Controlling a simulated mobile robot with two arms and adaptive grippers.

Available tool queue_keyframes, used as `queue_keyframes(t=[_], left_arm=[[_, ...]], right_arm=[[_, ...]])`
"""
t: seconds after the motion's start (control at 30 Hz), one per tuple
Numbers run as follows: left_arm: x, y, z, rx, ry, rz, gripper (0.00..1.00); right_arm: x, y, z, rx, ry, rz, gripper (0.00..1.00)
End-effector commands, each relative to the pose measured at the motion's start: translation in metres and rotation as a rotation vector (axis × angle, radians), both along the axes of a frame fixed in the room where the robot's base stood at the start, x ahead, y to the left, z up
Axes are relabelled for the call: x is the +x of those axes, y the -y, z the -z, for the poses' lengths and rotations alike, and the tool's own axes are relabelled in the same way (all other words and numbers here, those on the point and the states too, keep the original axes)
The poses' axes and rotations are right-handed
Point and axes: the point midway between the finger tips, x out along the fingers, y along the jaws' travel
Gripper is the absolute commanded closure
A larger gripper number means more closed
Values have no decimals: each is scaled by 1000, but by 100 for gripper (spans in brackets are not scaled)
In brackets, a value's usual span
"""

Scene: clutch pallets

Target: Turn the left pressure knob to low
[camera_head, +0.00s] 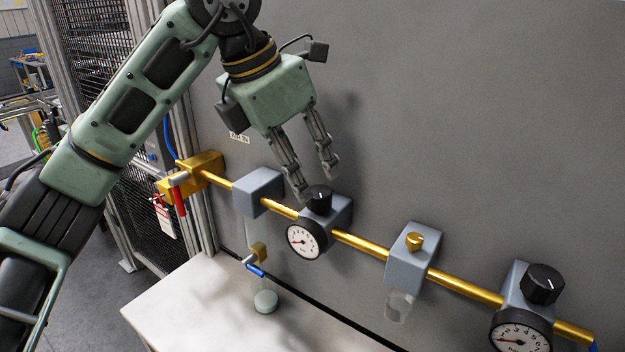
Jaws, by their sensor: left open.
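The left pressure knob (319,199) is a black knob on top of a grey regulator block (343,213). A round gauge (306,240) with a white face and a red needle sits on the front of that block. My left gripper (317,188) is open, pointing down just above the knob. One fingertip is close to the knob's left upper edge and the other is behind and to its right. I cannot tell whether either touches it. The right gripper is not in view.
A brass pipe (362,245) links several grey blocks along the grey wall. A second black knob (542,284) and gauge (520,335) are at the lower right. A red-handled valve (180,199) with a tag is at left. A white table (197,303) lies below.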

Motion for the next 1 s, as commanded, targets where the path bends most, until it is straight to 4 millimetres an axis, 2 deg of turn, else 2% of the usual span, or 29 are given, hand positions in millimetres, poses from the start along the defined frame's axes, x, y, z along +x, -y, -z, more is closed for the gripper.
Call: queue_keyframes(t=[0.1, 0.2, 0.3, 0.5, 0.67, 1.0], left_arm=[[4, 6, 17, 1, -4, 1, 58], [8, 11, 31, -1, -4, 2, 58], [10, 14, 41, -1, -3, 1, 58], [12, 16, 48, -1, 0, 0, 58], [12, 17, 49, -1, 0, 0, 58], [12, 16, 48, -1, 0, -1, 86]], right_arm=[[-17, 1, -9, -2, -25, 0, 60], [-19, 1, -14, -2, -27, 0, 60], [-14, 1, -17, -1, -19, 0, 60], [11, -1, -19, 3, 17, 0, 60], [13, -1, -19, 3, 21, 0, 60], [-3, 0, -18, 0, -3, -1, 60]])
